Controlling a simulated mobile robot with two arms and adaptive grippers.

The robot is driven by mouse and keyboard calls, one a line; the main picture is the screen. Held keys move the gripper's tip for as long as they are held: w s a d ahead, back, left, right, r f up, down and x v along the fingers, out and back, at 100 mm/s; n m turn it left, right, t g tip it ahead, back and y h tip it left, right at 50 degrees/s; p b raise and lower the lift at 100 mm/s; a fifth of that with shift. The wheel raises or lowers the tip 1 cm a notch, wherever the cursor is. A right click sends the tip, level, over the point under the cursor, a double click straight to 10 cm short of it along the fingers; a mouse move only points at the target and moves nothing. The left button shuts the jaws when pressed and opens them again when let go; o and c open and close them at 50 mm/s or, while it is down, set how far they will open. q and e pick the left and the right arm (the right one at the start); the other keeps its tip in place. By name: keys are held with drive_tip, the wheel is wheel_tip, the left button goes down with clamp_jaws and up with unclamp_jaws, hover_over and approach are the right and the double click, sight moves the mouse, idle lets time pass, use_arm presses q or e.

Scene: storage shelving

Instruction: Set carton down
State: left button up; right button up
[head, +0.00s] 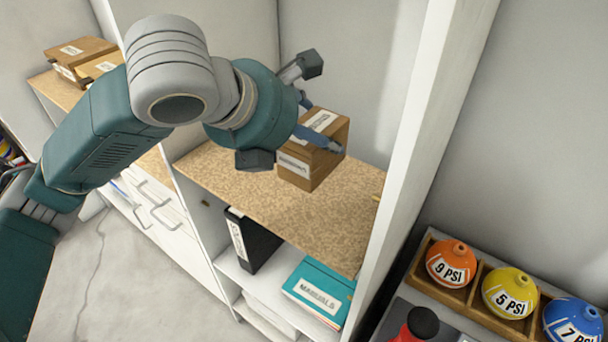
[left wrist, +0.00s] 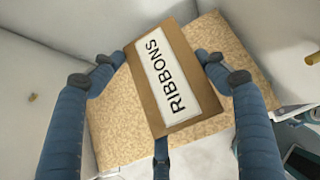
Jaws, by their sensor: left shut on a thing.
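A brown carton (head: 318,151) with white labels is held at the end of my left arm, over the speckled tan shelf board (head: 310,222). In the left wrist view the carton (left wrist: 140,52) shows a white label reading RIBBONS. My left gripper (head: 320,142) is shut on the carton, with the fingers of the gripper (left wrist: 160,68) on two opposite sides of it. The board (left wrist: 108,130) lies below the carton in that view. I cannot tell whether the carton's underside touches the board. My right gripper is not in view.
A white upright panel (head: 425,130) bounds the shelf on the right. Below stand a black binder (head: 252,240) and a teal MANUALS box (head: 318,288). Other cartons (head: 82,55) sit on a board at the left. Coloured PSI balls (head: 510,292) sit in a wooden tray at the right.

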use_arm(q)
wheel_tip(320, 180, down, 5)
drive_tip(key=shift+s, duration=0.1)
wheel_tip(320, 180, down, 4)
drive_tip(key=shift+f, duration=0.1)
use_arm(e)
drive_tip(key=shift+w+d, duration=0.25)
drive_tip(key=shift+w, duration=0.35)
use_arm(q)
drive_tip(key=shift+f, duration=0.15)
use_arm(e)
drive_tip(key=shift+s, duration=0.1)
use_arm(q)
drive_tip(key=o, duration=1.2)
